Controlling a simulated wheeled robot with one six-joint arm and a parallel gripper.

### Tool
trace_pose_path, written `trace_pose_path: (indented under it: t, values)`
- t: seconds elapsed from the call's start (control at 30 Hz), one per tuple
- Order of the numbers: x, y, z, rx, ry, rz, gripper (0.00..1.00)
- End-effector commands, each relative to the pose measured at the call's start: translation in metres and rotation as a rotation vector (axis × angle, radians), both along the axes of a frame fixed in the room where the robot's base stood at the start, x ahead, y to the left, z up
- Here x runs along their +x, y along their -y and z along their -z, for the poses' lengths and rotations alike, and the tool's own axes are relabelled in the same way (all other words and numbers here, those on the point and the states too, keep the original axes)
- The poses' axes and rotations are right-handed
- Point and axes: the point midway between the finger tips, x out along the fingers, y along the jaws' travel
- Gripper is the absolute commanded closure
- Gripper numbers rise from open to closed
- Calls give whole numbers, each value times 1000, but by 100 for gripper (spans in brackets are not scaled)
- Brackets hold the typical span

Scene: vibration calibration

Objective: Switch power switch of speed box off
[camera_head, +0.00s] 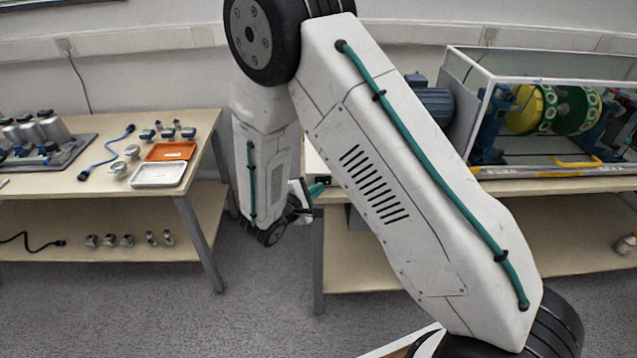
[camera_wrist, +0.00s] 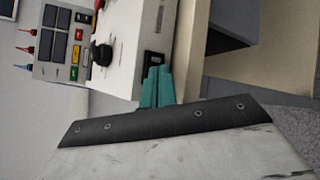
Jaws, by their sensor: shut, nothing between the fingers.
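The speed box (camera_wrist: 126,45) is a white box in the wrist view, with a black knob (camera_wrist: 102,54) on its face. Its small black power switch (camera_wrist: 153,57) sits on the side towards my gripper; its position is too small to read. My gripper (camera_wrist: 157,72) has teal fingers shut together with nothing between them. The fingertips are right at the lower edge of the switch; I cannot tell whether they touch it. In the head view the speed box (camera_head: 313,163) is mostly hidden behind my arm, and my gripper (camera_head: 320,187) is at its front side.
The speed box stands at the left end of the right table (camera_head: 520,190). A test rig (camera_head: 560,110) in a clear case and a blue motor (camera_head: 432,103) stand further right. The left table (camera_head: 110,195) holds trays and parts. A gap of floor lies between the tables.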

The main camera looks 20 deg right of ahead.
Motion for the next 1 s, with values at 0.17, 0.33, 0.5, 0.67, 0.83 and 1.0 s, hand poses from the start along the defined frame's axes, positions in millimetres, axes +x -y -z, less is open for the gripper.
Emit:
trace_pose_path:
  t: [0.17, 0.33, 0.5, 0.67, 0.83, 1.0]
  values:
    - [-8, -2, 0, 0, 0, -1, 100]
    - [-11, -2, 0, -1, 1, -1, 100]
    - [-11, -2, 0, 0, 0, 0, 100]
    - [-16, -4, 0, -1, 0, -2, 100]
    - [-32, -7, 0, -1, 0, -2, 100]
    - [-49, -10, 0, 0, -1, -2, 100]
